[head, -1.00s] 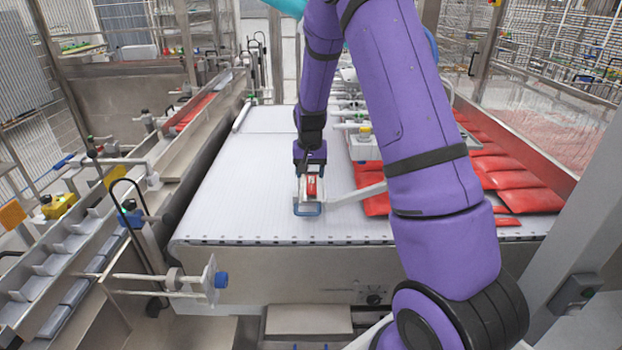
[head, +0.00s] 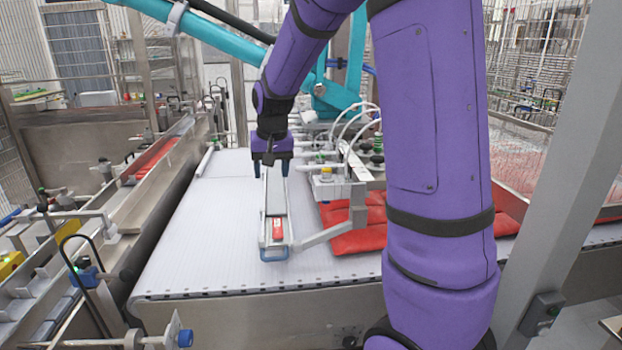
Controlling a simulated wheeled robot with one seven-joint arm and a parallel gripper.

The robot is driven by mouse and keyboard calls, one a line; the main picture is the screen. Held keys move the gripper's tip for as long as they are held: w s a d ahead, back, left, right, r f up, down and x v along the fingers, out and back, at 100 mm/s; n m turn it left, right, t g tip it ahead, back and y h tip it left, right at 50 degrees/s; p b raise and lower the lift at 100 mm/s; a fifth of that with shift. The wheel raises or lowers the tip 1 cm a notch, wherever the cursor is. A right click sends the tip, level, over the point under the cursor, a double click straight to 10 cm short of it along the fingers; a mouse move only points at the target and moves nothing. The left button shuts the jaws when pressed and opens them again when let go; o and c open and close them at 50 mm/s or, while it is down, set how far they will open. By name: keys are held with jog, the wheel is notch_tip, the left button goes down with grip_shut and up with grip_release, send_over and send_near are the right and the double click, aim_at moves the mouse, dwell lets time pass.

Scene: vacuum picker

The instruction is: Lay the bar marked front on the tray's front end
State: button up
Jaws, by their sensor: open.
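A long, narrow metal tray (head: 275,196) with a blue front rim stands on the white conveyor in the head view. A small red bar (head: 277,229) lies at the tray's near end, close to the blue rim. Any marking on it is too small to read. My gripper (head: 270,174) is above the far part of the tray, pointing down with its dark fingers spread. Nothing shows between the fingers, and it is apart from the red bar.
The white conveyor (head: 190,245) is clear left of the tray. Red packs (head: 362,236) lie to its right, under a white picker head with hoses. A grey bar (head: 325,235) reaches toward the tray's near end. A teal arm (head: 225,42) crosses behind.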

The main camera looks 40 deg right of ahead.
jog(key=s+a+r+n+t, duration=0.1)
jog(key=s+a+r+n, duration=0.15)
jog(key=s+r, duration=0.35)
jog(key=s+a+r+n+t, duration=0.1)
jog(key=s+a+r, duration=0.3)
jog(key=s, duration=0.5)
jog(key=s+a+n+t, duration=0.1)
jog(key=s+a+n, duration=0.1)
jog(key=s, duration=1)
jog(key=shift+s+a+r, duration=0.3)
jog(key=shift+s+a, duration=0.1)
jog(key=shift+a, duration=0.5)
